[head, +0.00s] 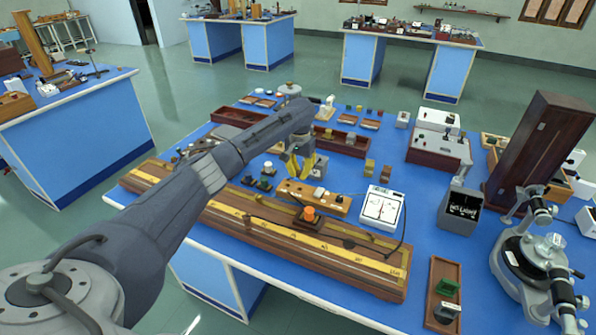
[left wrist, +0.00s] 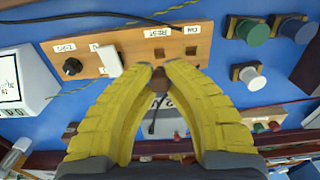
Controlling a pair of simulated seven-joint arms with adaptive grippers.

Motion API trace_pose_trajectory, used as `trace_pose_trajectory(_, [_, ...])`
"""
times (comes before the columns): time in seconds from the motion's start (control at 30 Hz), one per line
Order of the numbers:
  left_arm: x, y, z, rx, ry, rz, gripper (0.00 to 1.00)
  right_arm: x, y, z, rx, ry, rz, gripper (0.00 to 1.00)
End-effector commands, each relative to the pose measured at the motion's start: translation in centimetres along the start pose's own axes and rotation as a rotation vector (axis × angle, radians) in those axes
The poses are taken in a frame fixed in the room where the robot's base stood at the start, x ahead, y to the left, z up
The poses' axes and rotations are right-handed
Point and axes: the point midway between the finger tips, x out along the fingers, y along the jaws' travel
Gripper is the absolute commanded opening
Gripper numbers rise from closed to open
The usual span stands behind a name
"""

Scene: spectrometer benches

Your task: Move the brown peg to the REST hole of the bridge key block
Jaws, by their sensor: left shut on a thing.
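The bridge key block (head: 326,201) is a tan wooden strip on the blue bench, just beyond the long scale board. Whether the peg touches the block I cannot tell. My right gripper is out of view.
A long scale board (head: 280,238) with an orange-topped slider lies in front. A white meter (head: 381,209) stands right of the block, with a wire (left wrist: 130,17) running past. Green, blue and white capped pieces (left wrist: 250,75) sit close to the gripper.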

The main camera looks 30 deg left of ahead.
Motion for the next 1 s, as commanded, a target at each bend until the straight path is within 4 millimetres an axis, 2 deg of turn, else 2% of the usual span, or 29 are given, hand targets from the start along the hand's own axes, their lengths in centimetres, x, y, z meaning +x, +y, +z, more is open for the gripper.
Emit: trace_pose_trajectory(1.0, [5.0,0.1,0.1,0.001,-0.001,0.001,0.00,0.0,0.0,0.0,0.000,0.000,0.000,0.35])
